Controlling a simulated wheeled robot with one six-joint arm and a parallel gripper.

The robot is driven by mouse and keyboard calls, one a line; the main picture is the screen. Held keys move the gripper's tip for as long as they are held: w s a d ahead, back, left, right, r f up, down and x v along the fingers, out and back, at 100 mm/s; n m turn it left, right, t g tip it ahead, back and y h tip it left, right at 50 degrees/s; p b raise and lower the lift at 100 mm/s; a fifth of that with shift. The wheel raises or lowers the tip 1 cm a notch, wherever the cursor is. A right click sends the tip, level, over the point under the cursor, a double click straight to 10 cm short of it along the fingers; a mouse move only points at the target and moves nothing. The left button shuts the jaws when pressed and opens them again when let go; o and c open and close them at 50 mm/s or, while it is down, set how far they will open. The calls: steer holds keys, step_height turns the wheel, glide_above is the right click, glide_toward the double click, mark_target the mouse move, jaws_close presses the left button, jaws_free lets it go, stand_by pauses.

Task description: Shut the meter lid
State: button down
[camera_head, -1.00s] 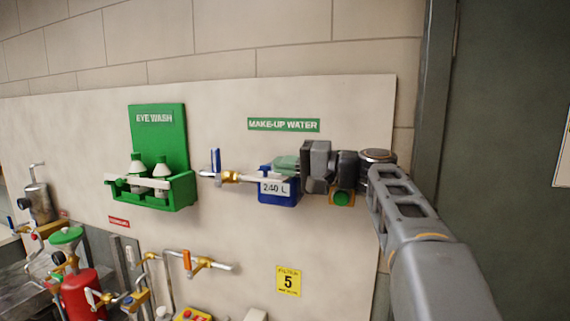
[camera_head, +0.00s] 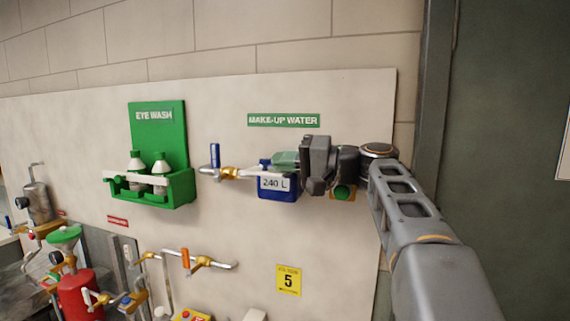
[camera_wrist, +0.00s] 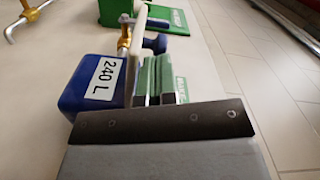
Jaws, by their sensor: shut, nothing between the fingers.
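The blue meter (camera_head: 277,193) with a white "240 L" label is on the pipe under the "MAKE-UP WATER" sign. In the wrist view the meter (camera_wrist: 83,98) is at left, with its label facing the camera. In the wrist view the fingers (camera_wrist: 160,62) lie side by side, shut and empty, just beside the meter. I cannot tell whether they touch it.
A pipe with a brass fitting (camera_head: 230,173) and a blue lever (camera_head: 214,155) runs left of the meter. A green eye wash station (camera_head: 160,150) hangs farther left. A green round part (camera_head: 342,192) is below my wrist. The panel below the meter is mostly clear.

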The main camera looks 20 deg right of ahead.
mark_target(282, 177)
steer(key=shift+f, duration=0.15)
steer(key=n+b, duration=0.1)
steer(key=f+n+b, duration=0.1)
steer(key=b, duration=0.1)
steer(key=n+b, duration=0.1)
steer(key=b, duration=0.1)
steer(key=shift+s+a+f, duration=0.2)
steer(key=shift+s+f, duration=0.05)
steer(key=shift+f, duration=0.1)
steer(key=n+b, duration=0.2)
steer(key=f+n+b, duration=0.1)
steer(key=n+b, duration=0.1)
steer(key=shift+s+a+n+b, duration=0.1)
steer(key=shift+s+n+b, duration=0.05)
steer(key=shift+n+b, duration=0.2)
steer(key=shift+f, duration=0.15)
steer(key=shift+b, duration=0.4)
